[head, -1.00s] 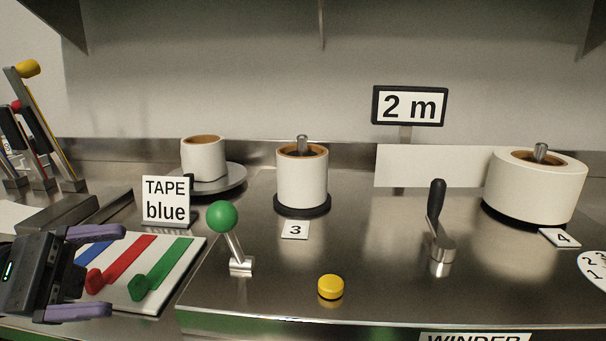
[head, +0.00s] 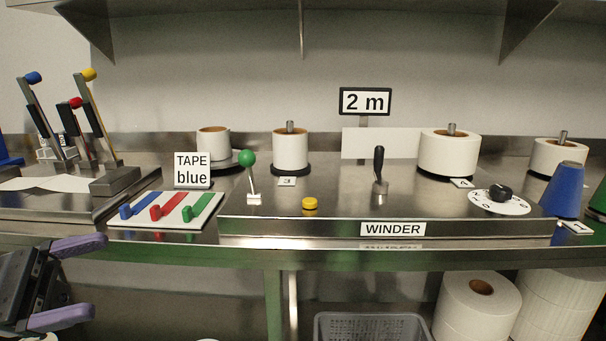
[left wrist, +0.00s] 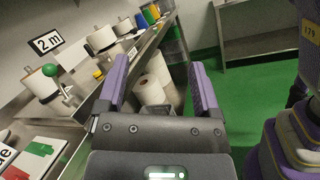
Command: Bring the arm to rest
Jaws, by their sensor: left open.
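My left gripper (head: 84,282) is at the lower left of the head view, in front of and below the bench edge. Its two purple fingers are apart with nothing between them. In the left wrist view, the open fingers (left wrist: 158,88) point along the bench front, with large white rolls on the lower level beyond them. My right gripper is not in view.
The bench holds a tape board (head: 170,214), a green-knobbed lever (head: 247,160), a yellow button (head: 310,203), a crank (head: 379,170) and several paper rolls (head: 290,152). A grey crate (head: 372,326) stands below. Green floor (left wrist: 250,90) is open right of the bench.

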